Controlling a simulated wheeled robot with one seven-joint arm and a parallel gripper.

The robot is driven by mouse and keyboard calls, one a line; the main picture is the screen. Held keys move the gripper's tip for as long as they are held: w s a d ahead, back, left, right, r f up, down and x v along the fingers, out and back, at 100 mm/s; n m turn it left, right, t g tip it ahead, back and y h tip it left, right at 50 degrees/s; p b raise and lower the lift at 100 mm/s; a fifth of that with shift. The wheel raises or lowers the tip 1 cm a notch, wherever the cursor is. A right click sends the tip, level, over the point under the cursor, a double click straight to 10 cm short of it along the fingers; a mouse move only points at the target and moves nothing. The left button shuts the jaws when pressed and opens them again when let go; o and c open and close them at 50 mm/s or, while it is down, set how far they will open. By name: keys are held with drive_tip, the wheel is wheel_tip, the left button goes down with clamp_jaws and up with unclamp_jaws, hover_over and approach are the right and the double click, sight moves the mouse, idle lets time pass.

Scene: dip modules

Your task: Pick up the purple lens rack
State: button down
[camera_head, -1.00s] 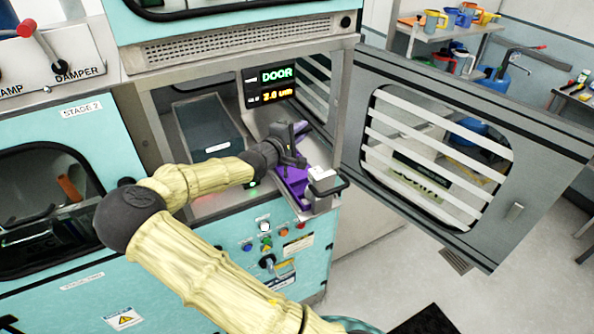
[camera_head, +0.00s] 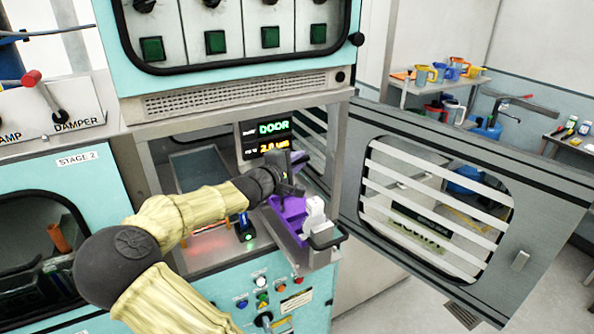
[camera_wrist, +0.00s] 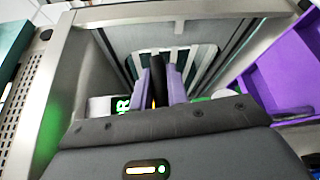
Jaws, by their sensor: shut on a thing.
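The purple lens rack (camera_head: 290,211) is a long open tray inside the right part of the chamber in the head view. It appears slightly raised above the metal ledge. In the wrist view its purple wall and floor (camera_wrist: 270,75) fill the right side. My gripper (camera_head: 290,178) is above the rack. In the wrist view, the lavender fingers of my gripper (camera_wrist: 158,82) are closed on a dark bar (camera_wrist: 158,72), apparently the rack's handle. The join between bar and rack is hidden.
A white block (camera_head: 315,214) is at the rack's near right end, beside a black handle (camera_head: 328,241) on the ledge. The striped-window door (camera_head: 435,205) stands open at right. The chamber's metal post (camera_head: 340,150) is close. A dark tray (camera_head: 200,170) lies deeper left.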

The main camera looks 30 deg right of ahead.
drive_tip(key=a+b, duration=0.3)
drive_tip(key=a, duration=1.5)
drive_tip(key=shift+s, duration=0.35)
